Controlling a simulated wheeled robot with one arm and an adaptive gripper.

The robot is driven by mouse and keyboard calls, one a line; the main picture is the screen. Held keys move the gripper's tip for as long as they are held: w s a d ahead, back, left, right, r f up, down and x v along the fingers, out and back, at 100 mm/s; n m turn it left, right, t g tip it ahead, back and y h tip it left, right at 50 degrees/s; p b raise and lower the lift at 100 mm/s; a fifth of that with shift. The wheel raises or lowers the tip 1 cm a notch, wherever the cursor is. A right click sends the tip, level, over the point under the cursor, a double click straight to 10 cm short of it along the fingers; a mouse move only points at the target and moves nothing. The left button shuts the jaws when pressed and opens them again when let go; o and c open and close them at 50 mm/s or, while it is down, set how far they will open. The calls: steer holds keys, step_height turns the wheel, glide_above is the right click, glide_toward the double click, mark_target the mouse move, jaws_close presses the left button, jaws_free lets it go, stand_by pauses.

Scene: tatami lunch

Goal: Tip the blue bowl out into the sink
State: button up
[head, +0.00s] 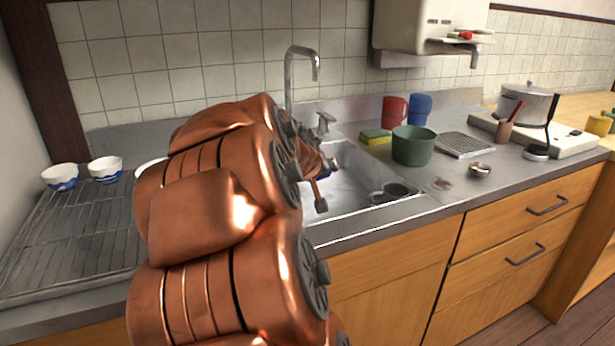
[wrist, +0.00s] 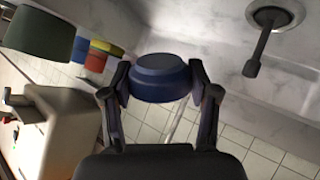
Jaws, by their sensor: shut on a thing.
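In the wrist view my gripper (wrist: 160,82) is shut on the blue bowl (wrist: 158,88), with one finger on each side of it. The bowl's outside and a narrower, flat round end show. Its inside is hidden, so I cannot tell what is in it. In the head view my copper-coloured arm covers the bowl and most of my gripper. The steel sink (head: 345,190) shows right of the arm, with a dark round thing (head: 392,191) at its right end. A tall tap (head: 301,62) stands behind the sink.
A dark green pot (head: 413,146), yellow-green sponge (head: 375,137), red mug (head: 394,110) and blue mug (head: 420,108) stand right of the sink. Blue-and-white bowls (head: 105,169) sit on the left drainer (head: 75,240). A water heater (head: 425,30) hangs above.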

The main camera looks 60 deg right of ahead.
steer(key=shift+w+d+r+n+g+y+p, duration=0.2)
steer(key=shift+w+n+g+y+p, duration=0.4)
steer(key=shift+p, duration=1.15)
steer(key=shift+w+d+r+n+g+y+p, duration=0.2)
steer(key=shift+g+p, duration=0.45)
steer(key=shift+p, duration=0.7)
steer(key=shift+w+a+r+n+g+y+p, duration=0.1)
steer(key=shift+n+g+y+p, duration=0.35)
steer(key=shift+p, duration=0.95)
steer(key=shift+w+d+r+n+g+y+p, duration=0.15)
steer(key=shift+g+p, duration=0.65)
steer(key=shift+p, duration=0.55)
steer(key=shift+w+d+n+g+y+p, duration=0.2)
steer(key=shift+w+g+p, duration=0.15)
steer(key=shift+p, duration=0.45)
steer(key=shift+w+d+n+g+y+p, duration=0.1)
steer(key=shift+w+n+g+p, duration=0.2)
steer(key=shift+p, duration=0.45)
steer(key=shift+w+d+n+g+y+p, duration=0.1)
steer(key=shift+w+n+g+y+p, duration=0.15)
steer(key=shift+g+p, duration=0.75)
steer(key=shift+w+n+g+y+p, duration=0.15)
steer(key=shift+w+n+g+p, duration=0.25)
steer(key=shift+p, duration=1)
